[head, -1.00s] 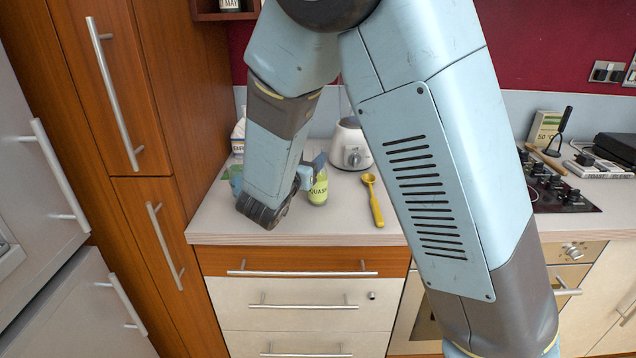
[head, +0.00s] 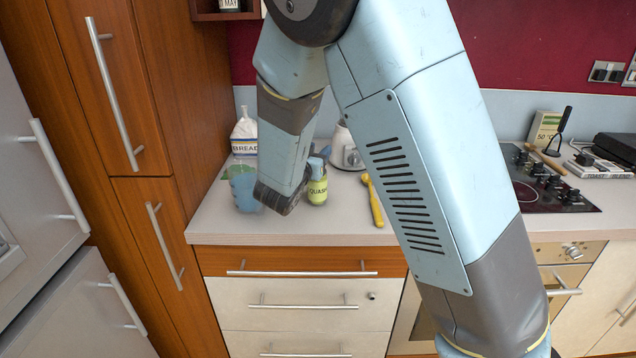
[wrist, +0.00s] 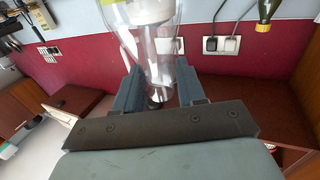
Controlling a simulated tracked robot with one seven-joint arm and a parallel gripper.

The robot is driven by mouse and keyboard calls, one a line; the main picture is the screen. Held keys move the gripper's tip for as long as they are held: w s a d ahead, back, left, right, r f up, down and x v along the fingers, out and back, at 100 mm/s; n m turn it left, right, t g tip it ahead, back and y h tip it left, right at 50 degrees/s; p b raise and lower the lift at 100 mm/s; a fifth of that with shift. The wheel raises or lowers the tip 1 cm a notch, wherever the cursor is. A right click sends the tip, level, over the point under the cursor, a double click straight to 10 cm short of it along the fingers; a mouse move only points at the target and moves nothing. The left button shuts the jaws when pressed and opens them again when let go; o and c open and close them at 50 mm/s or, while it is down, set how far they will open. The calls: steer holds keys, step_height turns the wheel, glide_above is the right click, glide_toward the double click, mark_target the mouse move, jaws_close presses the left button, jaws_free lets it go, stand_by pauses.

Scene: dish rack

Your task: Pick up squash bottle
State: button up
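The squash bottle (head: 317,191), yellow-green with a label, stands upright on the worktop in the head view, just right of my arm's end. A blue part near its top may be a fingertip of mine or its cap; I cannot tell. My gripper (wrist: 154,88) shows in the wrist view with its two fingers apart. A clear vessel (wrist: 157,72) shows in the gap between them, apparently behind the fingers. I see no firm grip on the bottle. My wrist hides most of the fingers in the head view.
A blue jug (head: 243,190) and a bread bag (head: 245,135) stand left of my wrist. A white blender (head: 345,150) stands behind the bottle, and a yellow spoon (head: 374,202) lies to its right. The hob (head: 545,190) is further right.

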jaws_close()
stand_by(0.5)
